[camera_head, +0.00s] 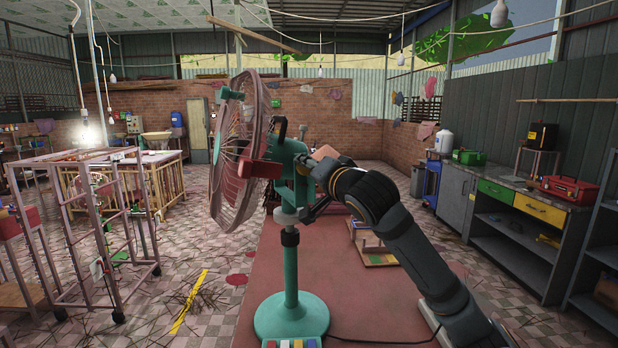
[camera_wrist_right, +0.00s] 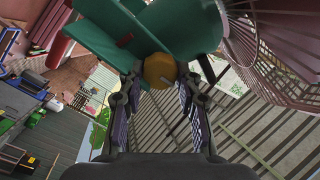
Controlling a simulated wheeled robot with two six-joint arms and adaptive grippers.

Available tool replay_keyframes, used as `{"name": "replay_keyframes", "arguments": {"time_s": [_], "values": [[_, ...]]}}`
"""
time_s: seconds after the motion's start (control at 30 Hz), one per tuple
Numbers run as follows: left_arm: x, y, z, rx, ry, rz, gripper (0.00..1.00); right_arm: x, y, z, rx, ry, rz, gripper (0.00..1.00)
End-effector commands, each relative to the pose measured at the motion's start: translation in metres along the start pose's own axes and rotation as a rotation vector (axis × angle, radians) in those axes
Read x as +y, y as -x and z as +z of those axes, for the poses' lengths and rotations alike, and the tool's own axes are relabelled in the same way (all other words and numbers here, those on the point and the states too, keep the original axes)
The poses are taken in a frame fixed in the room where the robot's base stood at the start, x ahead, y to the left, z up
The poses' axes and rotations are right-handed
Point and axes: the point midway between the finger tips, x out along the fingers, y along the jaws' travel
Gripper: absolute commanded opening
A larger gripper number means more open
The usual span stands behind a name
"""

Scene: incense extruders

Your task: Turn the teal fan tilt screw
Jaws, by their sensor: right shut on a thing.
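The teal pedestal fan (camera_head: 291,315) stands upright in the centre of the head view, its pinkish wire cage (camera_head: 240,150) facing left. My right arm reaches in from the right to the back of the fan's teal neck and motor housing (camera_head: 290,160). In the right wrist view, a round yellow-orange tilt screw (camera_wrist_right: 159,70) sits against the teal housing (camera_wrist_right: 185,25). My right gripper (camera_wrist_right: 160,78) has its fingers on both sides of the screw and is shut on it. The screw is hidden in the head view. My left gripper is not in view.
The fan's base rests on a reddish surface (camera_head: 350,290), with coloured buttons at its front and a black cable running right. Metal-frame racks (camera_head: 100,235) stand at left. A workbench with green and yellow drawers (camera_head: 540,208) and a red toolbox (camera_head: 567,190) is at right.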

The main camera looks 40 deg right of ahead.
Motion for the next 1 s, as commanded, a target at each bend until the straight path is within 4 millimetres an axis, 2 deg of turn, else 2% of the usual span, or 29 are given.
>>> {"name": "replay_keyframes", "arguments": {"time_s": [0.2,0.7,0.73,0.9,1.0], "values": [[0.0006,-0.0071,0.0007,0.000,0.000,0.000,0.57,0.0004,0.0001,-0.0002,0.002,-0.056,-0.001,0.02],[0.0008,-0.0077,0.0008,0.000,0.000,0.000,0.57,-0.0001,0.0000,-0.0009,0.002,-0.070,0.000,0.02],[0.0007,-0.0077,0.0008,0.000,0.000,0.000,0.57,-0.0001,0.0000,-0.0009,0.002,-0.070,0.000,0.36],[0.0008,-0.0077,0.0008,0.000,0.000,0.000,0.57,0.0001,0.0000,-0.0007,0.002,-0.070,0.000,0.57],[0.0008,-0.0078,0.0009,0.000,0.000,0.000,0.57,0.0002,0.0000,-0.0005,0.001,-0.070,0.000,0.57]]}}
